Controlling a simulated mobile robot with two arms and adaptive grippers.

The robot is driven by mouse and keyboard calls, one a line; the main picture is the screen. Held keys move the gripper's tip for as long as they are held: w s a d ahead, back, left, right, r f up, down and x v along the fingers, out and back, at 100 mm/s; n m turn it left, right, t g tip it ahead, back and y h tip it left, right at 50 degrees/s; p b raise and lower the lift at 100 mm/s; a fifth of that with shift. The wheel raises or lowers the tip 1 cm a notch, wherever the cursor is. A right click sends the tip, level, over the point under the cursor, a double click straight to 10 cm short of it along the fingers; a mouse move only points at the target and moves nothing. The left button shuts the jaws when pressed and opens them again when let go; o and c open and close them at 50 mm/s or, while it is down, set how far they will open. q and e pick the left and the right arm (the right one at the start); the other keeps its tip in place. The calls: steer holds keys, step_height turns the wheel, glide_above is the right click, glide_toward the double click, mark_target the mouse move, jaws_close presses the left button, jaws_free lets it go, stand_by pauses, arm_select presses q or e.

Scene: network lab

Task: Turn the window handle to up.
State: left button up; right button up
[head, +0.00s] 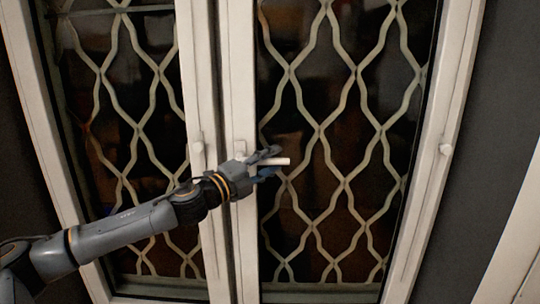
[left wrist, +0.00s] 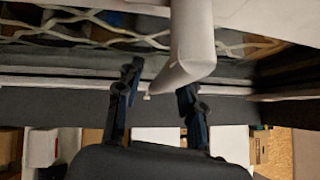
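The white window handle (head: 281,161) points sideways to the right from the middle frame of the window (head: 241,90), roughly level. My left gripper (head: 271,163) is at the handle, with one finger above it and one below it in the head view. In the left wrist view the handle (left wrist: 190,45) comes down from the top, its end between the two spread fingertips (left wrist: 160,78). The handle is close to the right finger, and a gap shows to the left finger; contact is unclear. The gripper is open. My right gripper is out of view.
A pale wavy lattice (head: 320,130) covers the dark panes close behind the handle. Dark wall (head: 490,120) lies to the right. The left wrist view shows blurred boxes (left wrist: 262,146) in the background.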

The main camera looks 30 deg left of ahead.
arm_select(q)
jaws_close()
stand_by(0.3)
